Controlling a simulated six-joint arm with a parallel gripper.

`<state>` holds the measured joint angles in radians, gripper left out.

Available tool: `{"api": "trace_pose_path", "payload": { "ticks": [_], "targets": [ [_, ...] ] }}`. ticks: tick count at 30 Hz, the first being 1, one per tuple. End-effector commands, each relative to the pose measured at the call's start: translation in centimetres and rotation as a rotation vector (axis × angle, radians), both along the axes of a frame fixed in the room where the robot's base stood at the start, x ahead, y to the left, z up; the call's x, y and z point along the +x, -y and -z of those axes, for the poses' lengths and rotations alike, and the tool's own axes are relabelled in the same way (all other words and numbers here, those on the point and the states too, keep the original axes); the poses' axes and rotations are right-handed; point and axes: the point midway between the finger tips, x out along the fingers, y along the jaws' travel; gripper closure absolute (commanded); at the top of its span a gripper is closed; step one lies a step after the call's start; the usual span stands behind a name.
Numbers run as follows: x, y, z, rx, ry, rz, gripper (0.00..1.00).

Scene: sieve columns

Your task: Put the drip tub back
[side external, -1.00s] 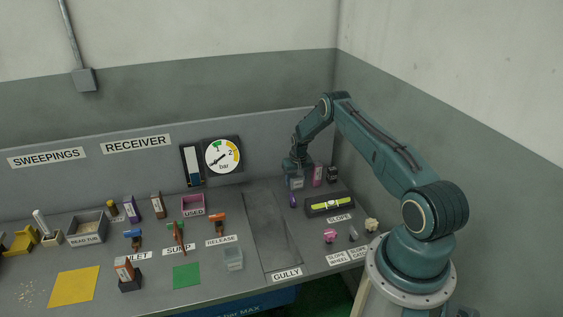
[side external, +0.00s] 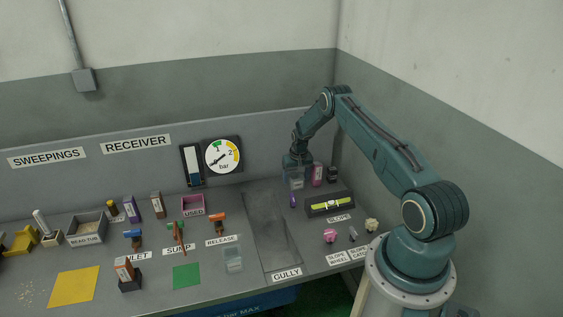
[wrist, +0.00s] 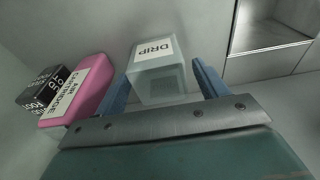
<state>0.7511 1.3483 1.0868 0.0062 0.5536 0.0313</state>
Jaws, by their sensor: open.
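The drip tub is a small translucent pale box with a white DRIP label (wrist: 155,78). In the wrist view it sits between the two blue fingers of my gripper (wrist: 163,72), with a gap visible on the right side. In the side external view the tub (side external: 297,184) shows just below my gripper (side external: 296,172), at the back right of the bench by the wall. My gripper is open around the tub. I cannot tell whether the left finger touches it.
A pink air cartridge (wrist: 80,88) and a black box (wrist: 43,88) stand left of the tub in the wrist view. The gully (side external: 268,235) is a long recess left of the gripper. A level (side external: 330,204) lies in front. Another clear tub (side external: 233,259) stands left of the gully.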

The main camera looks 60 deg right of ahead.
Motion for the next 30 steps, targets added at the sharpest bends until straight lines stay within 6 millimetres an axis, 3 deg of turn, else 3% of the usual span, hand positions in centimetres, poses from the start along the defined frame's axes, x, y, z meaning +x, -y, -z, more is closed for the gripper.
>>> {"api": "trace_pose_path", "payload": {
  "ticks": [18,30],
  "targets": [
    [-0.8,-0.9,-8.0,-0.001,0.001,0.000,0.28],
    [-1.1,-1.1,-10.3,0.001,-0.001,0.000,0.28]
  ]
}}
